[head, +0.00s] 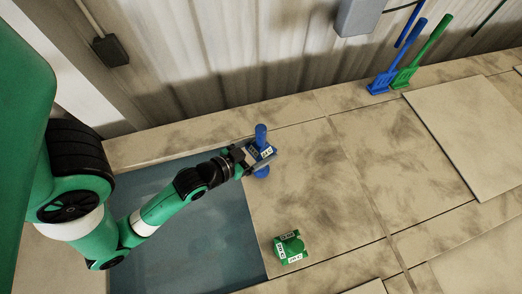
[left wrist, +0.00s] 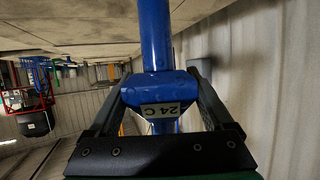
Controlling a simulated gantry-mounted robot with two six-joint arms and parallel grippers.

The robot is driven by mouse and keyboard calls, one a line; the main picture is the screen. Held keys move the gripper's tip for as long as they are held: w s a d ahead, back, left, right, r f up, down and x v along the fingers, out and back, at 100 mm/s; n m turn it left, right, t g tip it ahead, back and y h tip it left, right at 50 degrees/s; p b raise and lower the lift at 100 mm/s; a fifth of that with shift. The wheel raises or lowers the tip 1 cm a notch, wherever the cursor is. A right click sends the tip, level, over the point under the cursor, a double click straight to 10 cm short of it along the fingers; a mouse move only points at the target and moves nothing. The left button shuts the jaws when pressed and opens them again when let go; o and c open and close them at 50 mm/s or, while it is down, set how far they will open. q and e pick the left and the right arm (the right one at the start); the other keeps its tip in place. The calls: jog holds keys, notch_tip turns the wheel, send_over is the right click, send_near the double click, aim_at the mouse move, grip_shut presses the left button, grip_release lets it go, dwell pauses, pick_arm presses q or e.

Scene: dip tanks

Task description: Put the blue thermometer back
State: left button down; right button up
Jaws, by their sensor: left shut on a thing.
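The blue thermometer (head: 261,133) has a round blue shaft and a block with white labels. My left gripper (head: 260,160) is shut on it at the labelled block, at the right edge of the open tank (head: 215,240). In the left wrist view the blue thermometer (left wrist: 157,40) sits between the two dark fingers, its label reading "24 C". A rounded blue end shows below the gripper in the head view. Whether the thermometer touches anything beneath cannot be told. My right gripper is not in view.
A green block with white labels (head: 290,247) sits on the stained slab (head: 320,190) right of the tank. Blue (head: 398,60) and green (head: 424,50) long-handled tools lean against the back wall. A raised flat panel (head: 475,135) lies at the right. The slab's middle is clear.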

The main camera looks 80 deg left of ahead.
pick_arm(q)
jog(key=shift+f, duration=1.2)
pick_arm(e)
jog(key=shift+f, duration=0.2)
